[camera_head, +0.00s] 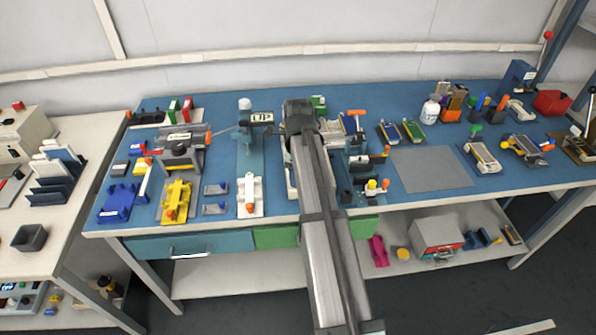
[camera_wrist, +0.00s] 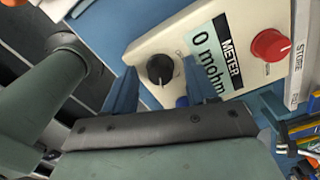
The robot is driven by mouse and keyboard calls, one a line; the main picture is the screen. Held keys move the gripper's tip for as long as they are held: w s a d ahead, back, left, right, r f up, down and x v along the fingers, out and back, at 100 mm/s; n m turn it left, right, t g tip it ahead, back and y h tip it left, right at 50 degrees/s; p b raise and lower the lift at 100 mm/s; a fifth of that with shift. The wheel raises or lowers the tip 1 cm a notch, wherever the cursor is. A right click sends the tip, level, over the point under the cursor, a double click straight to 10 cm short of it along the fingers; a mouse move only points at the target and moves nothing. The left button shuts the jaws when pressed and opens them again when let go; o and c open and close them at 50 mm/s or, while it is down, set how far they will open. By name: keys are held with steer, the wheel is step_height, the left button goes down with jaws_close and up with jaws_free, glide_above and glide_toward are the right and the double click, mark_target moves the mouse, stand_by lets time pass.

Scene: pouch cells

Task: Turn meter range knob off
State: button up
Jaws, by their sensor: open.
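The meter (camera_wrist: 140,45) is a cream box seen at an angle in the wrist view. It has a black range knob (camera_wrist: 159,68) with a light pointer mark, a pale display (camera_wrist: 207,62) reading "0 mohm" under a METER label, and a red knob (camera_wrist: 270,46). My gripper (camera_wrist: 158,88) is open, with one blue finger to each side of the black knob. I cannot tell whether either finger touches it. In the head view my arm covers my gripper and most of the meter.
In the wrist view, a light STORE-labelled part (camera_wrist: 300,55) stands right of the meter, and colourful items (camera_wrist: 302,135) lie at lower right. In the head view, the blue bench holds many fixtures; a grey mat (camera_head: 430,168) right of my arm is clear.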

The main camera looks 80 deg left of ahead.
steer(key=c, duration=1.1)
steer(key=shift+o, duration=0.2)
steer(key=shift+n, duration=0.3)
steer(key=n, duration=0.5)
steer(key=shift+n, duration=0.3)
steer(key=n, duration=0.6)
steer(key=shift+d, duration=0.1)
steer(key=n, duration=0.5)
steer(key=shift+n, duration=0.3)
steer(key=n, duration=0.6)
